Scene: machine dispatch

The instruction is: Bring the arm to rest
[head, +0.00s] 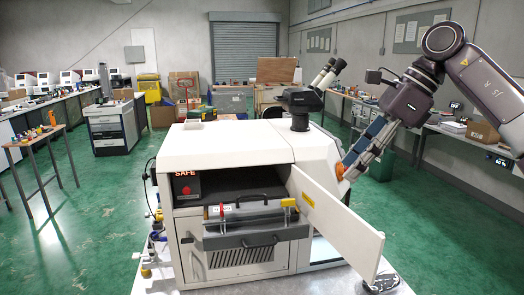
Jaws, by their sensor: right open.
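My right arm comes in from the upper right. My right gripper (353,160) points down and to the left beside the right side of the white machine (228,147). It is open, with nothing visible between its fingers. An orange round part (341,171) shows right at its fingertips; I cannot tell whether they touch. My left gripper is not in view.
The machine's white door (345,228) stands open, swung out to the front right. A red-lit "SAFE" panel (187,188) is by the opening. A binocular eyepiece (325,77) rises from the top. Benches line both walls; green floor (95,220) is clear at left.

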